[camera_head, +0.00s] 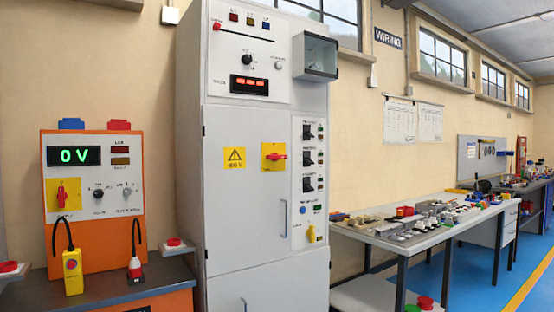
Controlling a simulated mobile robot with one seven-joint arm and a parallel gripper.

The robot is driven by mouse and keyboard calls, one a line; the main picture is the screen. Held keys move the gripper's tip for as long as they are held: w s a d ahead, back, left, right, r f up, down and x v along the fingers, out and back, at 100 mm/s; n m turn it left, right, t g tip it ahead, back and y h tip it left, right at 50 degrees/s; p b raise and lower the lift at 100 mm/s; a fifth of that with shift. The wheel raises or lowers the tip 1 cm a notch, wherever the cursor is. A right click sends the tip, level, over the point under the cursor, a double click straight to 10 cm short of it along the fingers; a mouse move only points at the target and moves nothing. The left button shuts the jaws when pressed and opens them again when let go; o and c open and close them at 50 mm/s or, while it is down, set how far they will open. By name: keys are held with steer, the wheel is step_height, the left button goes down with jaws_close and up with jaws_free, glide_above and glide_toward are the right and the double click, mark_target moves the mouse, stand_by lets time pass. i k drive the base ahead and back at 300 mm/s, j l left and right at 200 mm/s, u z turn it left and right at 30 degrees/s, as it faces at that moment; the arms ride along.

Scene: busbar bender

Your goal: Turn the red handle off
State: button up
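A red handle (276,157) sits on a yellow plate on the door of the tall grey cabinet (240,220), and it lies roughly horizontal. Another red handle (62,194) sits on a yellow plate on the orange panel (95,240) at the left, and it stands roughly upright. I cannot tell from the picture which of the two the task means. The panel's display (74,156) reads 0 V in green. The cabinet's small red display (248,85) is lit but too small to read. My gripper is not in view.
A yellow pendant (72,270) and a red-and-white plug (135,268) hang on cables before the orange panel. Red buttons sit on the dark bench (100,293). A parts-covered table (405,240) stands right of the cabinet.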

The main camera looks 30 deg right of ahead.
mark_target(275, 157)
steer(key=i+l, duration=0.45)
steer(key=l, duration=0.15)
steer(key=i+l, duration=0.45)
steer(key=l, duration=0.15)
